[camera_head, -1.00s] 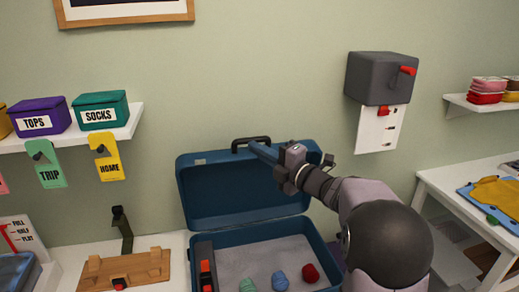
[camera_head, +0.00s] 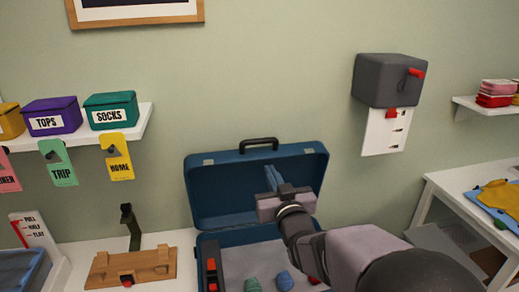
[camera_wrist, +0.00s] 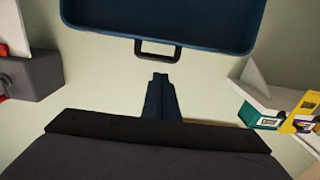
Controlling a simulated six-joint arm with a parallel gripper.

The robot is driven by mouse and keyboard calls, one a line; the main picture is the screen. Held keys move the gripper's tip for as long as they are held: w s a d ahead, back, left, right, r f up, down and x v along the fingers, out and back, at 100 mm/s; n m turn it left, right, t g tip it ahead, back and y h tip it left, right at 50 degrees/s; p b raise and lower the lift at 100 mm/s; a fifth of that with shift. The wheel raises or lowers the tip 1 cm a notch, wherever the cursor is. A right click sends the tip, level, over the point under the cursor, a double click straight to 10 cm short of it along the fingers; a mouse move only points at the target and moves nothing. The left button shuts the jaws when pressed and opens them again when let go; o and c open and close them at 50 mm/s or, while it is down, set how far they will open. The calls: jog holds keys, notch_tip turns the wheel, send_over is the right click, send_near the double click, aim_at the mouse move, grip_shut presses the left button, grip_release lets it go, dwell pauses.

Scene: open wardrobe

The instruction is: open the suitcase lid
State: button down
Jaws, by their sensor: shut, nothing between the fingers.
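The blue suitcase lid (camera_head: 222,188) stands raised, nearly upright, with its hollow inner side facing me. Its dark handle (camera_head: 258,144) is on the top edge. The suitcase base (camera_head: 226,239) lies open below it, partly hidden by my arm. My gripper (camera_head: 271,170) is shut and empty, in front of the lid's inner face and below the handle. Whether it touches the lid is unclear. In the wrist view, the closed fingers (camera_wrist: 160,78) point toward the handle (camera_wrist: 158,50) and the lid (camera_wrist: 160,22) at the top, with a gap in the picture.
Green (camera_head: 253,284) and blue (camera_head: 283,279) rolled items lie in the base, beside a black-and-red piece (camera_head: 211,274). A wooden stand (camera_head: 133,265) is at left. A grey wall box (camera_head: 388,80) with a red lever hangs at right. The wall shelf (camera_head: 142,128) holds labelled boxes.

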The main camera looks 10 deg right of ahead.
jog(key=shift+w+r, duration=0.1)
jog(key=p, duration=0.6)
send_near(257, 142)
jog(key=w, duration=0.5)
jog(key=shift+w, duration=0.2)
jog(key=shift+w+f+p, duration=0.2)
jog(key=shift+w+p, duration=0.15)
jog(key=shift+w, duration=0.2)
jog(key=shift+w+r, duration=0.2)
jog(key=w+g+p, duration=0.1)
jog(key=w, duration=0.8)
jog(key=shift+w+r, duration=0.25)
jog(key=shift+r, duration=0.1)
jog(key=shift+s, duration=0.15)
